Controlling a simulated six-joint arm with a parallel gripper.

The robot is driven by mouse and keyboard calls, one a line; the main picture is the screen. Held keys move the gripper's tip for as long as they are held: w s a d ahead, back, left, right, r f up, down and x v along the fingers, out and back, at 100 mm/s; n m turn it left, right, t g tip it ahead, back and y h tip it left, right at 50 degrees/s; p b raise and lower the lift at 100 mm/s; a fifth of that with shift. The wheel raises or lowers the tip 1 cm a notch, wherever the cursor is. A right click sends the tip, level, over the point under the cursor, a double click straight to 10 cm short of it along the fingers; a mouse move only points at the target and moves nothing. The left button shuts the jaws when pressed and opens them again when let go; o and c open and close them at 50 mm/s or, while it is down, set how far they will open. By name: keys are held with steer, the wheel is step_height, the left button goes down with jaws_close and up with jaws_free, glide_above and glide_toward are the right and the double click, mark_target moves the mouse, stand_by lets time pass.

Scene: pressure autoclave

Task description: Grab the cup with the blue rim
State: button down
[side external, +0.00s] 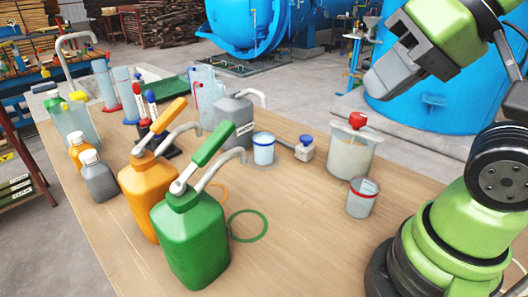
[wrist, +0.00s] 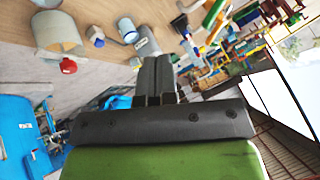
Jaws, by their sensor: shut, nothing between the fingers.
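The cup with the blue rim (side external: 264,152) is pale and stands upright on the wooden table, just right of a grey jug (side external: 234,112). In the wrist view the cup (wrist: 127,30) shows small, above and left of the fingers. My gripper (side external: 378,88) is raised in the upper right of the side view, well apart from the cup. In the wrist view the fingers of my gripper (wrist: 154,60) are together and hold nothing. A second cup, with a red rim (side external: 361,198), stands near the right table edge.
Green (side external: 192,240) and orange (side external: 147,195) pump bottles stand at front left. The front right table is clear.

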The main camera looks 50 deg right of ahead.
stand_by(0.3)
steer(key=shift+c, duration=1.1)
jaws_free()
